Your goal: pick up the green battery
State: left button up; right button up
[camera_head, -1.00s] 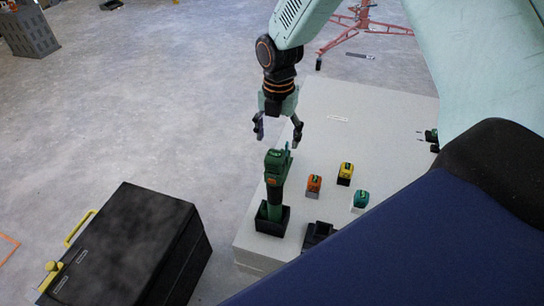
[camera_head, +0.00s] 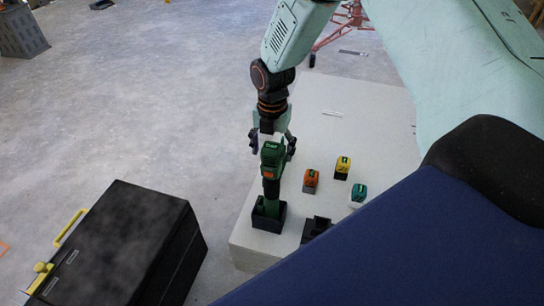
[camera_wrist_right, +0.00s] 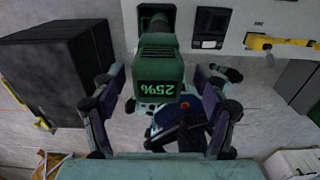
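A green tool (camera_head: 270,180) stands upright in a black holder (camera_head: 268,218) on the pale table. Its top is a green battery block (camera_head: 272,153), marked 25% in the right wrist view (camera_wrist_right: 158,68). My right gripper (camera_head: 272,146) is at this block, and its fingers (camera_wrist_right: 160,112) are open on either side, with gaps visible. A separate teal-green battery (camera_head: 357,192) stands on the table to the right, clear of the gripper. My left gripper is not in view.
An orange battery (camera_head: 311,181) and a yellow battery (camera_head: 343,166) stand on the pale table (camera_head: 345,110). An empty-looking black holder (camera_head: 315,228) is beside the tool's holder. A large black case (camera_head: 125,240) is at the left.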

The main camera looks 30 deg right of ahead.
jog(key=shift+c, duration=0.7)
jog(key=shift+w+a, duration=0.15)
jog(key=c, duration=0.9)
jog(key=shift+c, duration=1.4)
jog(key=shift+r, duration=0.55)
notch_tip(320, 180, up, 9)
jog(key=p, duration=0.3)
